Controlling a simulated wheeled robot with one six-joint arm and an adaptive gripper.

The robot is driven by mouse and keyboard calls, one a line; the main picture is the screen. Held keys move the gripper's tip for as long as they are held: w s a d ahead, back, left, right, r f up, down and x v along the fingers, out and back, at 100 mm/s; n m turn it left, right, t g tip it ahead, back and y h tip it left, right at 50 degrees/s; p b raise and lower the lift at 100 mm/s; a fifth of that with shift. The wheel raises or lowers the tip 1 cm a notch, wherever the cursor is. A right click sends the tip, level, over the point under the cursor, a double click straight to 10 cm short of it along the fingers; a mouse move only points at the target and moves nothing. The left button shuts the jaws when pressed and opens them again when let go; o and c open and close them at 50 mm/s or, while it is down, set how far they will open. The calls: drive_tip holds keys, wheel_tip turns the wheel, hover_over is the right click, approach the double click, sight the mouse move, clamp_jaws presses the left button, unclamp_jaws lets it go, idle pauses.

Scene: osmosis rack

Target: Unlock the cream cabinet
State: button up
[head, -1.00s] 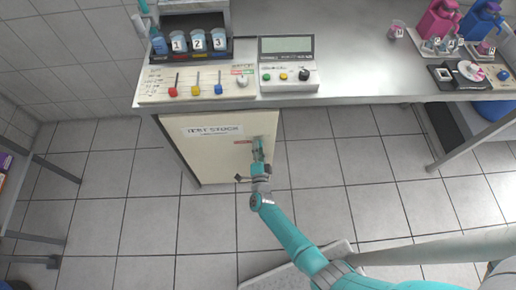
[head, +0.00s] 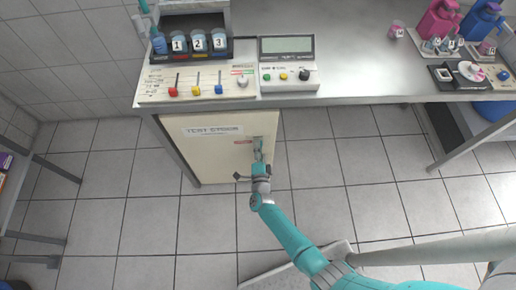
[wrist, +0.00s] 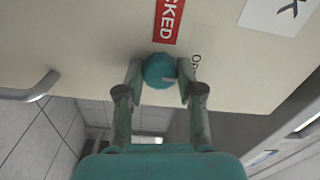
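The cream cabinet (head: 205,158) stands under the left part of the bench with its door closed. In the wrist view, its door (wrist: 75,35) carries a round teal knob (wrist: 158,70) with a pale mark on its right side. A red label (wrist: 168,20) ending in "CKED" is above the knob, and a pale label starting "Op" (wrist: 195,65) is at its right. My gripper (wrist: 160,82) has one finger on each side of the knob, seemingly touching it. In the head view, my gripper (head: 258,150) is at the door's right part, hiding the knob.
A metal bar handle (wrist: 30,92) is on the door, left of the knob in the wrist view. The bench top (head: 360,60) overhangs the cabinet and holds a control panel (head: 200,85) and a meter (head: 288,65). The tiled floor (head: 120,220) is clear at left.

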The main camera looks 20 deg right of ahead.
drive_tip(key=o, duration=0.4)
drive_tip(key=v, duration=1.2)
idle(0.3)
